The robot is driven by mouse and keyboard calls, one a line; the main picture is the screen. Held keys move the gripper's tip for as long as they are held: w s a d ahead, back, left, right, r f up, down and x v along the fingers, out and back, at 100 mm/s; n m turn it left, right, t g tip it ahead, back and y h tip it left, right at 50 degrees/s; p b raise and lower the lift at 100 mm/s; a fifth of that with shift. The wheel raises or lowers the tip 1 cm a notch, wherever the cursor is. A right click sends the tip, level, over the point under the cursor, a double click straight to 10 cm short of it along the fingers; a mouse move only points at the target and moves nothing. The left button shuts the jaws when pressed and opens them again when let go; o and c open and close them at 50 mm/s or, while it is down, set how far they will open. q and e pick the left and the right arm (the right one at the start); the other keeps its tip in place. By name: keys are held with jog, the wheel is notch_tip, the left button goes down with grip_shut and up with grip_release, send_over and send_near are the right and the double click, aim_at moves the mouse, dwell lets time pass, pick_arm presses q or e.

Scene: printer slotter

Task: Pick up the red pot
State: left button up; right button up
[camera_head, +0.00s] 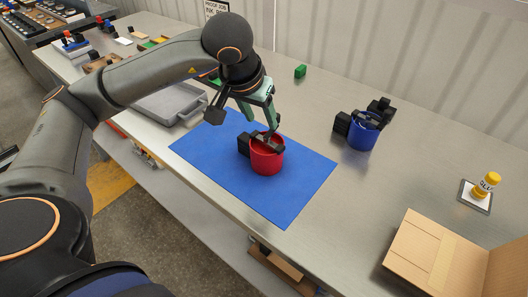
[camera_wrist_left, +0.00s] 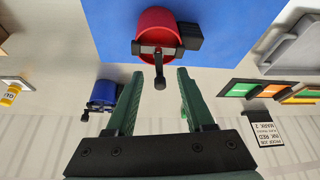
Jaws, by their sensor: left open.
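The red pot (camera_head: 266,158) stands upright on the blue mat (camera_head: 296,199), with black parts at its rim and side. In the left wrist view the red pot (camera_wrist_left: 156,24) is at the top middle, with a black bar across it and a black handle (camera_wrist_left: 160,82) pointing toward the fingers. My left gripper (camera_head: 259,121) is just above and behind the pot. In the left wrist view its green fingers (camera_wrist_left: 160,85) are apart, with the end of the handle showing between their tips. I cannot tell whether they touch it. My right gripper is not in view.
A blue pot (camera_head: 362,133) with black parts stands to the right of the mat. A grey tray (camera_head: 168,104) lies left of the mat. A glue bottle (camera_head: 486,185) and an open cardboard box (camera_head: 437,257) are at the right. Bare table lies between mat and box.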

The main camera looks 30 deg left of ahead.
aim_at(269, 133)
pick_arm(q)
jog(key=x, duration=0.6)
jog(key=shift+w+f, duration=0.1)
jog(key=shift+w, duration=0.2)
grip_shut()
dwell(1.2)
